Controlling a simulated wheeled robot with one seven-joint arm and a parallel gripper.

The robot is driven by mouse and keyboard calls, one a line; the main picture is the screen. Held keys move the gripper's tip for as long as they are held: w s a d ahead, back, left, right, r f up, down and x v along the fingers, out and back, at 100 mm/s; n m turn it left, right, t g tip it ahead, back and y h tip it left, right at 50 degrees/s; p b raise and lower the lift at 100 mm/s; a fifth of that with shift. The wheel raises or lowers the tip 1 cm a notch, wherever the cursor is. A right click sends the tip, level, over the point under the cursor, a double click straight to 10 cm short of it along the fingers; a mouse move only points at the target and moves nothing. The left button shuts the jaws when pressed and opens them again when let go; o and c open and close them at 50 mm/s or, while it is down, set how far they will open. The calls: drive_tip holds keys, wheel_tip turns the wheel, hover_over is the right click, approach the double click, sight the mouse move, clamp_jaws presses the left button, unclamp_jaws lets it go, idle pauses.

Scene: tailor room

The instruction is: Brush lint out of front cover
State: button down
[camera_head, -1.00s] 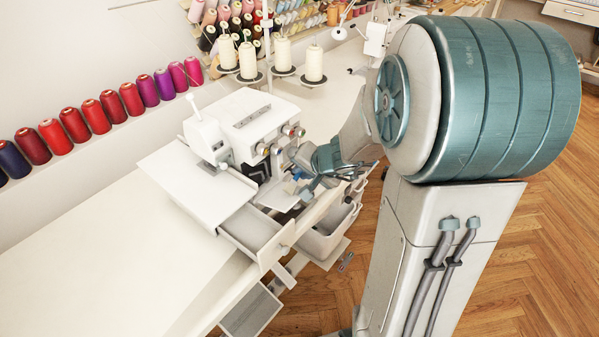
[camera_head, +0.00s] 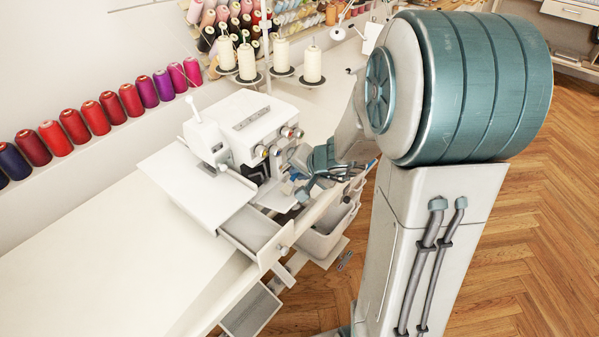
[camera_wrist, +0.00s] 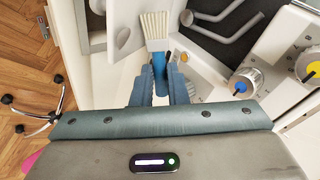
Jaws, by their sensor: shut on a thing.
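The white serger sewing machine (camera_head: 245,130) stands on the white table, with coloured dials on its front. In the wrist view its dials (camera_wrist: 247,82) are at the right. My gripper (camera_wrist: 160,85) is shut on a brush with a blue handle (camera_wrist: 159,64) and pale bristles (camera_wrist: 154,27) that point away from me. In the head view my gripper (camera_head: 308,190) is close to the machine's lower front, where the cover area is dark and partly hidden. Bent grey metal parts (camera_wrist: 228,30) show right of the bristles. I cannot tell whether the bristles touch anything, and lint is not discernible.
An open drawer (camera_head: 255,232) juts from the table edge below the machine, with a bin (camera_head: 325,240) beside it. Thread cones (camera_head: 281,52) stand behind the machine. The table's left part (camera_head: 100,250) is clear.

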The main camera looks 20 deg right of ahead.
drive_tip(key=shift+w+d+f+p, duration=0.2)
drive_tip(key=shift+w+d+p, duration=0.5)
drive_tip(key=shift+w+d, duration=0.5)
drive_tip(key=shift+s+a+b, duration=0.5)
drive_tip(key=shift+a, duration=0.3)
drive_tip(key=shift+s+a+r+b, duration=0.25)
drive_tip(key=shift+s+b, duration=0.2)
drive_tip(key=shift+s, duration=0.45)
drive_tip(key=shift+s+a+r+b, duration=0.25)
drive_tip(key=shift+s+b, duration=0.2)
drive_tip(key=shift+s, duration=0.4)
drive_tip(key=shift+s+a+r+b, duration=0.15)
drive_tip(key=shift+s+a+b, duration=0.25)
drive_tip(key=shift+s, duration=0.5)
drive_tip(key=shift+w+d, duration=0.65)
drive_tip(key=shift+d, duration=0.3)
drive_tip(key=shift+s+a+b, duration=0.5)
drive_tip(key=shift+s+a, duration=0.2)
drive_tip(key=shift+a, duration=0.25)
drive_tip(key=shift+w+a+r+p, duration=0.15)
drive_tip(key=shift+w+r+p, duration=0.1)
drive_tip(key=shift+r+p, duration=0.55)
drive_tip(key=shift+w+a+r+p, duration=0.2)
drive_tip(key=shift+r+p, duration=0.4)
drive_tip(key=shift+r, duration=0.3)
drive_tip(key=shift+w+a+r+p, duration=0.15)
drive_tip(key=shift+w+r+p, duration=0.1)
drive_tip(key=shift+r+p, duration=0.55)
drive_tip(key=shift+r, duration=0.15)
